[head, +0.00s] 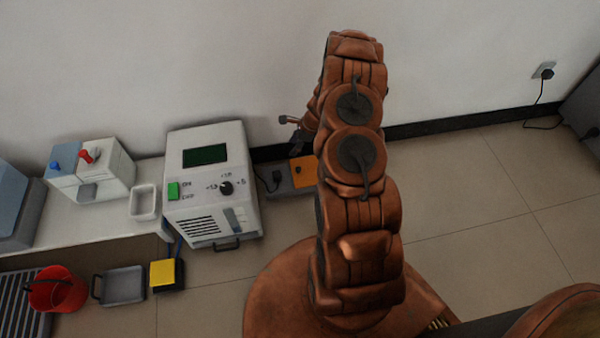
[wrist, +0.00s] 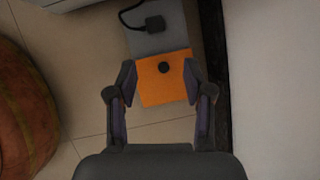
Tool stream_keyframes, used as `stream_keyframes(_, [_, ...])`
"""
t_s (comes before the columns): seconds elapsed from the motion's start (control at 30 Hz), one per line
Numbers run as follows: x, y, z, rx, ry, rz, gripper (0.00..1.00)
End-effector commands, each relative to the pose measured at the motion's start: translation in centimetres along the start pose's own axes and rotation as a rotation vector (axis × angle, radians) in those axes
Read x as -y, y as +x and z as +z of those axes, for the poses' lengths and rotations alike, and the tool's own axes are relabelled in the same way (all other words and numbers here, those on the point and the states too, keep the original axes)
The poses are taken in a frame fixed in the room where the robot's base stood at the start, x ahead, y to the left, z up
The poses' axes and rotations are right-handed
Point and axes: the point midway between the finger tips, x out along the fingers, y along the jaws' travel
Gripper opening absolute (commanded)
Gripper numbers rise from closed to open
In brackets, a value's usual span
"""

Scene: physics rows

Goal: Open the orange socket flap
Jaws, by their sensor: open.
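I cannot tell the height of the fingers above the flap. The gripper is partly hidden in the head view (head: 292,128).
A white device (head: 212,185) with a screen and knob stands left of the socket box. A black skirting (head: 440,124) and white wall run close behind. A yellow block (head: 165,274), grey tray (head: 122,286) and red bucket (head: 57,291) are on the floor at left. Right floor is clear.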

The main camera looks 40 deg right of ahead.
Motion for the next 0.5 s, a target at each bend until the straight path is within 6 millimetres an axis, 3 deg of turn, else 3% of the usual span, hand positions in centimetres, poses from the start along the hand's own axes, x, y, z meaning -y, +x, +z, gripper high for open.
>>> stream_keyframes(0.03, [0.1,2.0,-2.2,-0.01,0.045,-0.009,0.51])
stream_keyframes(0.2, [0.2,5.0,-6.5,-0.036,0.155,-0.033,0.51])
stream_keyframes(0.33, [0.0,6.0,-8.0,-0.045,0.195,-0.04,0.51])
stream_keyframes(0.5, [0.0,7.3,-8.4,-0.048,0.206,-0.041,0.51])
